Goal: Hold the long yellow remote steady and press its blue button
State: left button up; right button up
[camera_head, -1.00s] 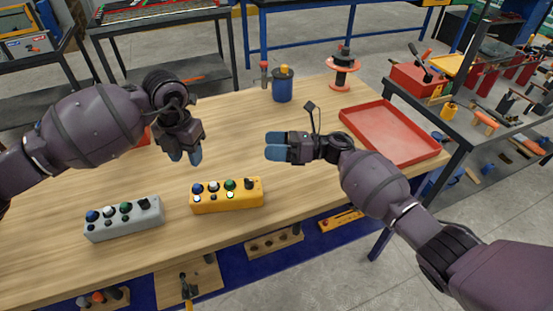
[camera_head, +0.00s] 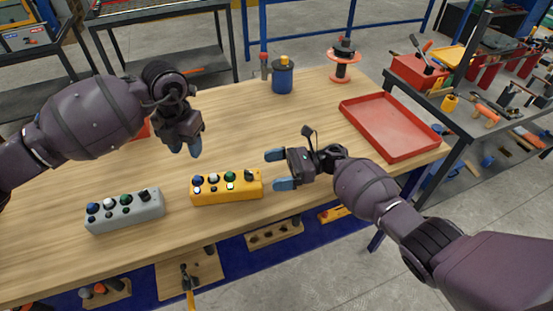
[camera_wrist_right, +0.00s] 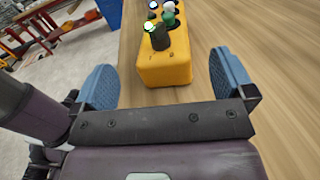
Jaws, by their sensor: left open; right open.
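The long yellow remote (camera_head: 227,190) lies on the wooden table near its front edge. Its top carries a blue button (camera_head: 198,181) at the left end, then a white, a green and a black control. My right gripper (camera_head: 279,170) is open just right of the remote's right end, empty. In the right wrist view the yellow remote (camera_wrist_right: 165,68) points away between the open blue fingertips, its black control nearest; the fingers do not touch it. My left gripper (camera_head: 184,148) is above the table, behind and left of the remote, open and empty.
A similar grey remote (camera_head: 125,211) lies left of the yellow one. A red tray (camera_head: 390,127) is at the table's right, with a blue pot (camera_head: 282,77) and red spool (camera_head: 343,62) at the back. The table's middle is clear.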

aim_at(249, 178)
jog(key=shift+s+a+f, duration=0.2)
jog(key=shift+a, duration=1.05)
jog(key=shift+s+a+f, duration=0.15)
jog(key=shift+a+f, duration=0.1)
jog(key=shift+a, duration=1)
jog(key=shift+s+a+f, duration=0.2)
jog(key=shift+a, duration=1.05)
jog(key=c, duration=1.1)
pick_arm(q)
grip_shut()
